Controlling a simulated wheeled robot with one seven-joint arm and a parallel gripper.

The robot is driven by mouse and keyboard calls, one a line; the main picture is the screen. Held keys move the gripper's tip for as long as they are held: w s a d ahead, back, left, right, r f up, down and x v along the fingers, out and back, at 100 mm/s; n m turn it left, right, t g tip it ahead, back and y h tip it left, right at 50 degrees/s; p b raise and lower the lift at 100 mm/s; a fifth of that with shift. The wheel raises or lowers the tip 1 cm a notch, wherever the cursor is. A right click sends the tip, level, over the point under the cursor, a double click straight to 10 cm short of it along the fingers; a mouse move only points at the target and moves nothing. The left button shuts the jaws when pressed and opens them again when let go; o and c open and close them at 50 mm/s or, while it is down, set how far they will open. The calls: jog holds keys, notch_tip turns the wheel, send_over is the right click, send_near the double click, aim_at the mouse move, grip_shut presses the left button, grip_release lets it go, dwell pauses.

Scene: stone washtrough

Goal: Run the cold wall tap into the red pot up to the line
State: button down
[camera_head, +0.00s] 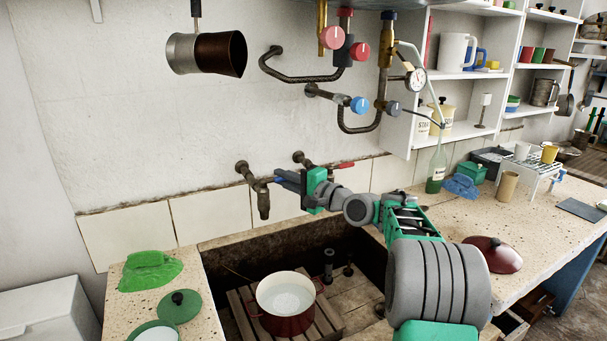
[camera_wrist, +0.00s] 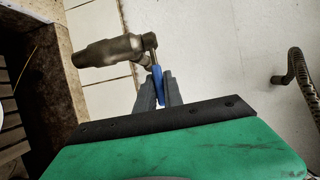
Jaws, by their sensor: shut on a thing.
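The red pot (camera_head: 284,324) stands upright on a slatted wooden rack in the stone trough, below the cold wall tap (camera_head: 263,200). Its pale inside shows a lighter round patch; I cannot tell whether that is water, and I cannot make out a line. The tap also shows in the wrist view (camera_wrist: 108,53), with a blue lever (camera_wrist: 158,82). My gripper (camera_head: 283,180) is shut on this lever, with a finger on each side of it (camera_wrist: 159,88). No stream shows below the spout. My gripper partly hides the lever in the head view.
A second wall tap with a red lever (camera_head: 345,165) is just right of my gripper. Pipes with red and blue knobs (camera_head: 360,104) hang above. A green lid (camera_head: 180,306) and green cloth (camera_head: 150,270) lie on the left ledge; a dark red lid (camera_head: 493,254) lies on the right counter.

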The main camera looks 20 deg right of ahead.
jog(key=shift+a+r, duration=0.1)
jog(key=shift+r, duration=0.05)
jog(key=c, duration=1.7)
grip_release()
jog(key=shift+s, duration=0.1)
jog(key=shift+c, duration=0.2)
jog(key=shift+o, duration=1.4)
jog(key=shift+w+a+f, duration=0.1)
jog(key=shift+w+f, duration=0.1)
jog(key=shift+w, duration=0.05)
jog(key=v, duration=0.7)
jog(key=shift+s+b, duration=0.3)
